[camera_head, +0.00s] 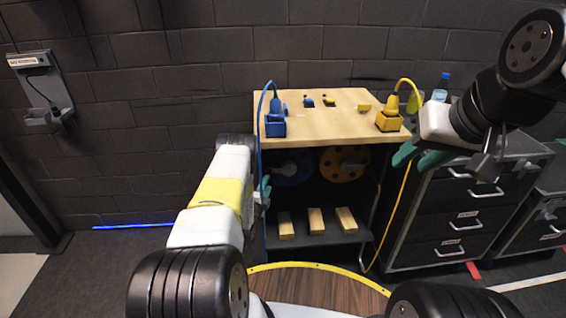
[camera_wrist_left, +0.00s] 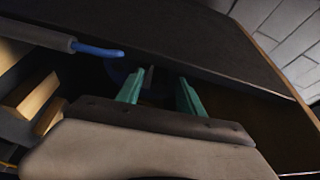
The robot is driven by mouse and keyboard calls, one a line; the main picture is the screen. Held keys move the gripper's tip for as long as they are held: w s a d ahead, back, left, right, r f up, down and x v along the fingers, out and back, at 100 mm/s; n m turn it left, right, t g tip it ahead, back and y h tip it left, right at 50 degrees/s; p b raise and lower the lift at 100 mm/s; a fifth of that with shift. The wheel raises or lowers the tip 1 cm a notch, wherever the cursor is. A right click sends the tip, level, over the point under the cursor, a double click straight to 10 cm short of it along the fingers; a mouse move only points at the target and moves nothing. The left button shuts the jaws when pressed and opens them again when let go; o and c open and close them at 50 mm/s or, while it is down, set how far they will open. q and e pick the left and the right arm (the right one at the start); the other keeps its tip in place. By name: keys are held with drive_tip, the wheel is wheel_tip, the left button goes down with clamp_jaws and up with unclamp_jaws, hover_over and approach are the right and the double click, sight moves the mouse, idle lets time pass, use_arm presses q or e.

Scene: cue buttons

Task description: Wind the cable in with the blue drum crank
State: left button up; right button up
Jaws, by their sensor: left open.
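My left gripper (camera_head: 264,190) is at the left side of the bench, left of the drum. Its green fingers (camera_wrist_left: 160,92) are apart, with a small grey piece showing between or beyond them; I cannot tell whether it is the crank. The blue cable (camera_head: 261,125) runs from the blue plug (camera_head: 275,108) down the bench's left edge. My right gripper (camera_head: 420,157) is open and empty at the bench's right.
A yellow drum (camera_head: 343,163) sits right of the blue one. The blue socket (camera_head: 275,128) and yellow socket (camera_head: 389,121) stand on the bench top (camera_head: 335,127). Several wooden blocks (camera_head: 316,221) lie on the lower shelf. Grey drawers (camera_head: 452,220) stand on the right.

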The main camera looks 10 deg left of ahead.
use_arm(q)
drive_tip(key=w, duration=0.7)
drive_tip(key=shift+w+d+r, duration=0.15)
drive_tip(key=shift+w+d, duration=0.05)
drive_tip(key=shift+d, duration=0.2)
clamp_jaws()
drive_tip(key=shift+r, duration=0.1)
